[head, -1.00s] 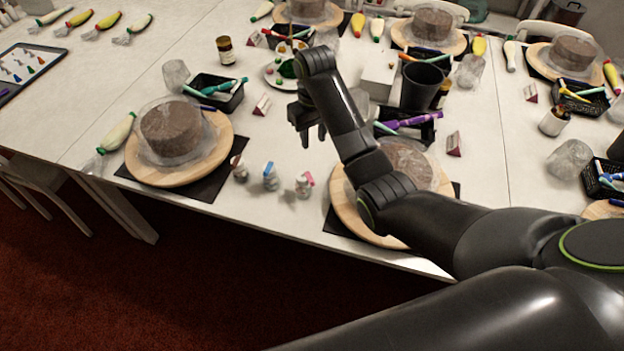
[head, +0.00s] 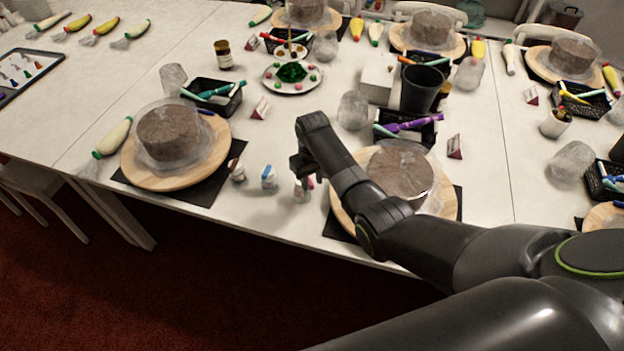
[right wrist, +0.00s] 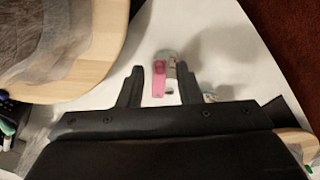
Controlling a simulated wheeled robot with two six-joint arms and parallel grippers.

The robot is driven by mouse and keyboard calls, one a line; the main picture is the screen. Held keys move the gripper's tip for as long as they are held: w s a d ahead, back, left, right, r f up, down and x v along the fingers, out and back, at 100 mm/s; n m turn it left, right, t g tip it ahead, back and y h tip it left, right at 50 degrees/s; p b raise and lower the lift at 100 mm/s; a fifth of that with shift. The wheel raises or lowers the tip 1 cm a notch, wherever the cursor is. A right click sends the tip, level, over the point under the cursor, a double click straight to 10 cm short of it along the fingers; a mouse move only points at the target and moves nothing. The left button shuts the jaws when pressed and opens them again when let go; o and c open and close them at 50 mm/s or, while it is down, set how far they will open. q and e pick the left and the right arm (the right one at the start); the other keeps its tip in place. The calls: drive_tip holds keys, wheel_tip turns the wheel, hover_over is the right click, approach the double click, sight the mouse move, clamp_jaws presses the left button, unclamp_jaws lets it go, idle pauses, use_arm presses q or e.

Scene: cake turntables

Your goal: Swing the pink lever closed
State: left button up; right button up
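The pink lever (right wrist: 158,78) sits on a small pale device (right wrist: 170,60) standing on the white table. My left gripper is not in view.
Similar small devices with a blue top (head: 268,177) and a brown top (head: 237,171) stand to the left. Wooden turntables with cakes stand on both sides, the right one (head: 340,200) partly under my arm. The table's front edge is close.

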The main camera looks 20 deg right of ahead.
drive_tip(key=shift+f, duration=0.3)
drive_tip(key=shift+c, duration=0.4)
clamp_jaws()
drive_tip(key=shift+a+r, duration=0.1)
drive_tip(key=m, duration=0.2)
drive_tip(key=a+m+p, duration=0.1)
drive_tip(key=m, duration=0.1)
drive_tip(key=a+m+p, duration=0.1)
drive_tip(key=shift+w+m, duration=0.25)
drive_tip(key=shift+m, duration=0.15)
idle(0.8)
